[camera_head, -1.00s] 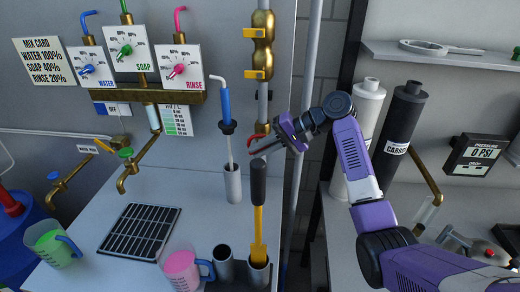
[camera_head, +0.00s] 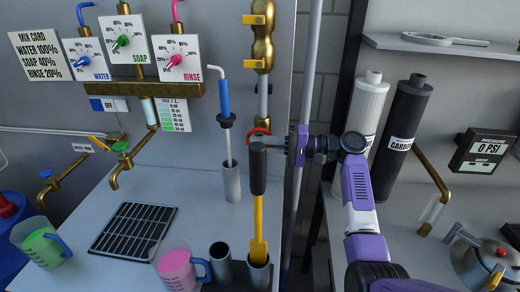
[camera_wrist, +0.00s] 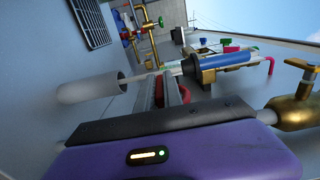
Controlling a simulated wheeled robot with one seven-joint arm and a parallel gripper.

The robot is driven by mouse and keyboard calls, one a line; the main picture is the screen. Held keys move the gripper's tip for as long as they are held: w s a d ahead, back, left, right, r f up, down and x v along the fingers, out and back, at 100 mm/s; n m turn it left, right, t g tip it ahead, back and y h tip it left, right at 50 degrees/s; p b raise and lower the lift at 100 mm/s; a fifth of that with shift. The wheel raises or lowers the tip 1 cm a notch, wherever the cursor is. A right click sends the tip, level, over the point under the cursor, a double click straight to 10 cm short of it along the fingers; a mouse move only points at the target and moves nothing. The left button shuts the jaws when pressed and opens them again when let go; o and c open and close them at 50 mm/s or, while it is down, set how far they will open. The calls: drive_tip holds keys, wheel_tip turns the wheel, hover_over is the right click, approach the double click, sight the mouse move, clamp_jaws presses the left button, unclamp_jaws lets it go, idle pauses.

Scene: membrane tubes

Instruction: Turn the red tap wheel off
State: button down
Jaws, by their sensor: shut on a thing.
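The red tap wheel (camera_head: 258,131) sits on the brass and grey pipe at the right edge of the wall panel. Only its upper red arc shows in the head view; the rest is hidden behind the black tool handle and my gripper. My gripper (camera_head: 271,142) reaches in from the right, level with the wheel. Its jaws are shut on the wheel's rim, as far as I can see. In the wrist view, red (camera_wrist: 159,92) shows beside and between the dark fingers, partly hidden by the gripper body.
A black-handled yellow tool (camera_head: 258,215) stands upright in a grey holder just in front of the wheel. A blue dip tube (camera_head: 224,97) hangs to the left over a grey cup (camera_head: 231,182). White (camera_head: 359,130) and black (camera_head: 401,125) cylinders stand to the right.

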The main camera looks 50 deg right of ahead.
idle(0.3)
drive_tip(key=shift+f, duration=0.1)
drive_tip(key=c, duration=1.5)
unclamp_jaws()
drive_tip(key=shift+s+d, duration=0.1)
drive_tip(key=b+v, duration=0.1)
drive_tip(key=v, duration=0.6)
drive_tip(key=shift+s+d+b, duration=0.2)
drive_tip(key=shift+s+b, duration=0.05)
drive_tip(key=shift+b, duration=0.15)
